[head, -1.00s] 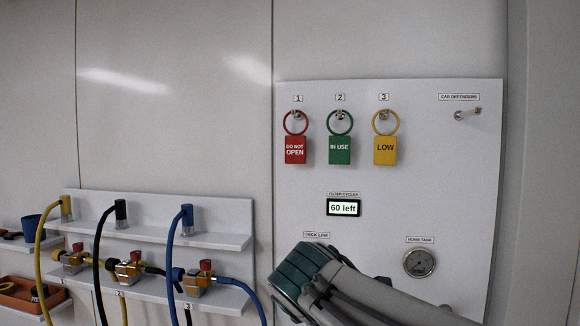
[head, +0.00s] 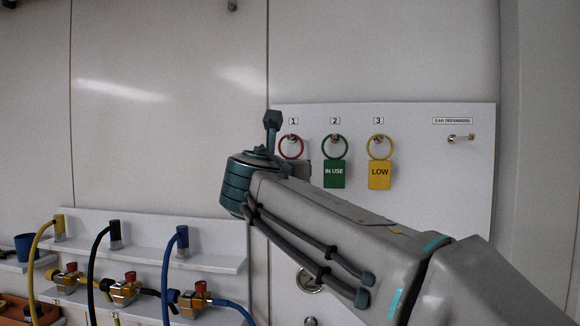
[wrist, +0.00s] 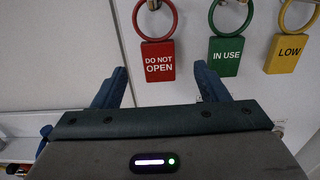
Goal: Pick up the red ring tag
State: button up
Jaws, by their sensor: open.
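The red ring tag hangs on hook 1 of the panel. In the head view its red ring (head: 291,148) shows, but its plate is hidden behind my arm. In the wrist view its red "DO NOT OPEN" plate (wrist: 158,61) hangs below the ring, ahead of and between my fingertips. My gripper (wrist: 160,67) is open and empty, with one finger to each side of the plate in the picture. I cannot tell how far the tag is from the fingers. In the head view my gripper (head: 272,120) shows partly, just left of the red ring.
The green "IN USE" tag (head: 335,173) and yellow "LOW" tag (head: 380,175) hang to the right. An empty peg (head: 460,138) is at the far right. Shelves (head: 215,256) with hoses and valves stand at the lower left. The wall above the panel is clear.

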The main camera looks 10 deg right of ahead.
jog(key=shift+f+p+x, duration=0.1)
jog(key=shift+p+x, duration=0.5)
jog(key=shift+x, duration=1.3)
jog(key=shift+f+p+x, duration=0.15)
jog(key=shift+p+x, duration=0.4)
jog(key=shift+x, duration=1.35)
jog(key=shift+a, duration=0.1)
jog(key=c, duration=1)
